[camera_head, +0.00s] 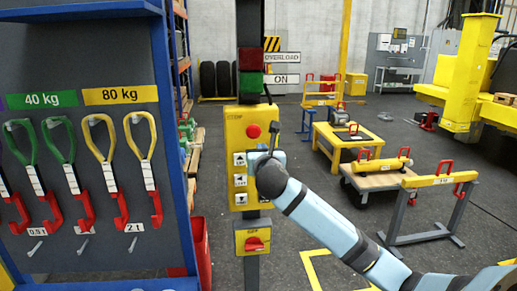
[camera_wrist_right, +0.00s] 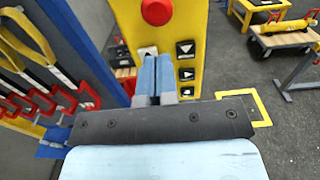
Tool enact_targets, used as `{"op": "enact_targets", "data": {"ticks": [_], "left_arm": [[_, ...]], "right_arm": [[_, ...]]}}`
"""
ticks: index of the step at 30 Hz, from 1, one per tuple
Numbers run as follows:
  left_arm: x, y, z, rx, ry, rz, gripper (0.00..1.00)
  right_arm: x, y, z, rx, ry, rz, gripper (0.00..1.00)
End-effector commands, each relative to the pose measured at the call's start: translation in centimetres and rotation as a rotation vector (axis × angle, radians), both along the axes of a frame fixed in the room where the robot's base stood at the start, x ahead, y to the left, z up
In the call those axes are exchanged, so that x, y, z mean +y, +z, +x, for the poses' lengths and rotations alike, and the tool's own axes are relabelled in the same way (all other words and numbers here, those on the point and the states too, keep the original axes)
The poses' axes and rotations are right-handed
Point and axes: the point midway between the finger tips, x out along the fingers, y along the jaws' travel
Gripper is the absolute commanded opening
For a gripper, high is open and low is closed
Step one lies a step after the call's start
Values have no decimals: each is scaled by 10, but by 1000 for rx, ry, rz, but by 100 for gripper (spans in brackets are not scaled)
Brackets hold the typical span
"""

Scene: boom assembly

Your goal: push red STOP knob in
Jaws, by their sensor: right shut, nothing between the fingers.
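The red STOP knob (camera_head: 253,131) sits at the top of the yellow control box (camera_head: 236,118) on a dark post. It also shows at the top of the right wrist view (camera_wrist_right: 157,11). My right gripper (camera_head: 272,140) is in front of the box, below and slightly right of the knob. In the right wrist view its blue fingers (camera_wrist_right: 155,62) are together and empty, over the button area below the knob. The gripper covers part of the button columns. I cannot tell whether the fingertips touch the box. My left gripper is not in view.
A lower yellow box with a red switch (camera_head: 255,244) is on the same post. A red and green lamp stack (camera_head: 251,62) stands above. A rack board with hanging slings (camera_head: 95,190) is close on the left. Yellow trestles and carts stand on the floor at right.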

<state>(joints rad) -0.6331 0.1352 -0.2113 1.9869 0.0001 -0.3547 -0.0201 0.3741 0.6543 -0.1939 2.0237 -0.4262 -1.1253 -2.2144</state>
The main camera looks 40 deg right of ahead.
Motion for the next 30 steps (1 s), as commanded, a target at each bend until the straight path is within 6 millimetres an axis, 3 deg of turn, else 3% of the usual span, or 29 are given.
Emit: {"op": "enact_targets", "data": {"ticks": [8,26,30], "left_arm": [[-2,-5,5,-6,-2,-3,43],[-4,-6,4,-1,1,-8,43],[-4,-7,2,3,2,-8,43]], "right_arm": [[15,-1,-24,0,1,0,0],[16,-1,-25,0,1,2,0],[25,-28,-24,-2,38,94,0]]}}
